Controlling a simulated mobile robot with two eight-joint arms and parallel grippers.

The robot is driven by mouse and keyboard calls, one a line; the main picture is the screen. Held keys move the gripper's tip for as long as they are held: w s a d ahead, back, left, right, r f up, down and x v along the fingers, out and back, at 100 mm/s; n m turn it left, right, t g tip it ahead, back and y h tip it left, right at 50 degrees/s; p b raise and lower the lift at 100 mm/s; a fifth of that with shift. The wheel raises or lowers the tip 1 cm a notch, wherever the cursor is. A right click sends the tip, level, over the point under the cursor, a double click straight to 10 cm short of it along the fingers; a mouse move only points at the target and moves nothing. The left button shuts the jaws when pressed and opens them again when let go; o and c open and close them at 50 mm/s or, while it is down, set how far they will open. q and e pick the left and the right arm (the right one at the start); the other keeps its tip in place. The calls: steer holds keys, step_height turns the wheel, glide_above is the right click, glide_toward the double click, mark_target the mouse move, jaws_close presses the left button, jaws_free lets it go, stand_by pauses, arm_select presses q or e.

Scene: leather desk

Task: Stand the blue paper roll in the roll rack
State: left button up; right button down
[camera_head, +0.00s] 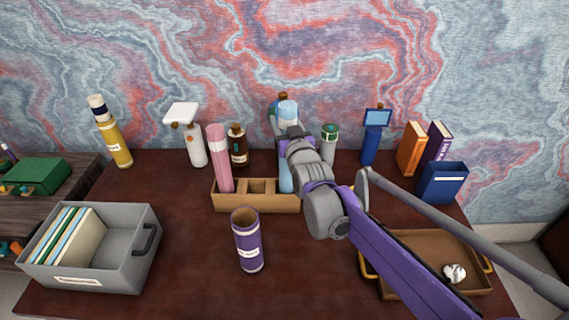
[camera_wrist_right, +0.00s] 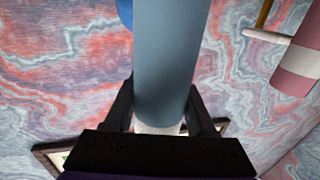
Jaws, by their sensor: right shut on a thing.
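The blue paper roll (camera_head: 286,179) is upright over the right part of the wooden roll rack (camera_head: 257,203). Its lower end meets the rack's top; I cannot tell how deep it sits. My right gripper (camera_head: 290,133) is shut around its upper part, below the pale top. In the right wrist view, the blue roll (camera_wrist_right: 170,55) stands between the fingers of the right gripper (camera_wrist_right: 163,108). A pink roll (camera_head: 221,165) stands in the rack's left compartment, and the middle compartment is empty. My left gripper is out of view.
A purple roll (camera_head: 247,242) stands in front of the rack. A grey bin (camera_head: 105,272) with folders is at left. A brown tray (camera_head: 440,248) holding a crumpled white ball is at right, under my arm. Bottles stand along the back, including a brown one (camera_head: 238,148).

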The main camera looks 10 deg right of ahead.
step_height(320, 180, down, 6)
steer(key=shift+f+b, duration=0.25)
steer(key=shift+b, duration=0.1)
steer(key=shift+f, duration=0.1)
steer(key=shift+c, duration=1.1)
jaws_free()
steer(key=s, duration=1.2)
steer(key=s+d+f+g, duration=0.1)
steer(key=s+f+g, duration=0.3)
steer(key=s, duration=0.5)
steer(key=s+d+f+g, duration=0.2)
steer(key=s+f+g, duration=0.2)
steer(key=s+f, duration=0.4)
steer(key=s+d+f+g+h, duration=0.1)
steer(key=s+f+g, duration=0.4)
steer(key=s, duration=0.6)
steer(key=shift+s+d+f+m, duration=0.1)
steer(key=shift+d+f+m, duration=0.1)
steer(key=shift+f, duration=0.25)
steer(key=shift+s+d+f+m, duration=0.1)
steer(key=shift+f+m, duration=0.1)
steer(key=shift+f, duration=0.25)
